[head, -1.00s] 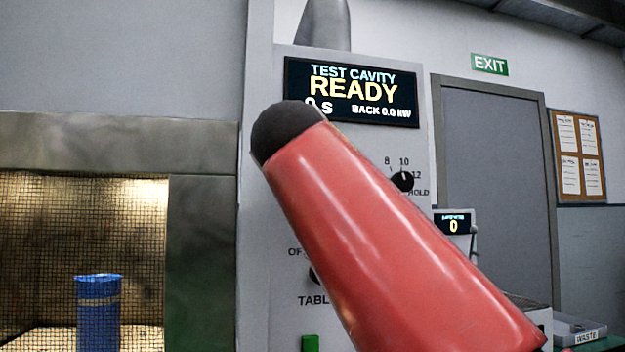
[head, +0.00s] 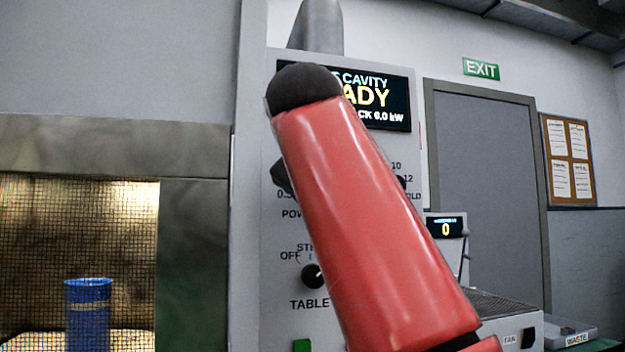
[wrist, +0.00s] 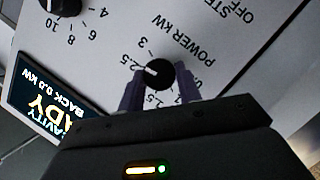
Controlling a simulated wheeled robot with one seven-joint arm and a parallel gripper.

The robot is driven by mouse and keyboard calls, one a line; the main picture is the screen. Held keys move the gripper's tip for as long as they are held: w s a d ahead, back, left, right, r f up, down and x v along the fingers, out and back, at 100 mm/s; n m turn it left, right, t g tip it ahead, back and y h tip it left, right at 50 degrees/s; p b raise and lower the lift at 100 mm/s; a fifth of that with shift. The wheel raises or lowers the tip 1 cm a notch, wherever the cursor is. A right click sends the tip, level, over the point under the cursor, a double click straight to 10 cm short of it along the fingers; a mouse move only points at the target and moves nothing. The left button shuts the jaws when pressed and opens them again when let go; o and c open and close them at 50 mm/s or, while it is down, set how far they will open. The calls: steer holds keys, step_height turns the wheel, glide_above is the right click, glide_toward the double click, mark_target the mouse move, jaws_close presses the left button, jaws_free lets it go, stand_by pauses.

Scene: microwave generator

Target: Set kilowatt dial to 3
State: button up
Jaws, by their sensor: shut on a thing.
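The kilowatt dial (wrist: 158,75) is a round black knob with a white pointer mark, under the inverted label "POWER KW" in the wrist view. Its mark points left in the picture, roughly toward the printed 2.5; the 3 is close by, above the knob. My gripper (wrist: 160,88) is shut on the dial, one dark finger on each side. Some scale numbers are hidden by the fingers. In the head view my red arm covers most of the dial area, and only part of its lettering shows.
The display (head: 385,97) is partly covered by my arm. The table dial (head: 312,276) is below, and another black knob (wrist: 66,5) shows in the wrist view. At left, a blue container (head: 88,312) stands behind the cavity's mesh window.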

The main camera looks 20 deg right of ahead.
steer(key=shift+f, duration=0.15)
steer(key=o, duration=1)
steer(key=v, duration=0.7)
steer(key=shift+s, duration=0.35)
steer(key=shift+a, duration=0.1)
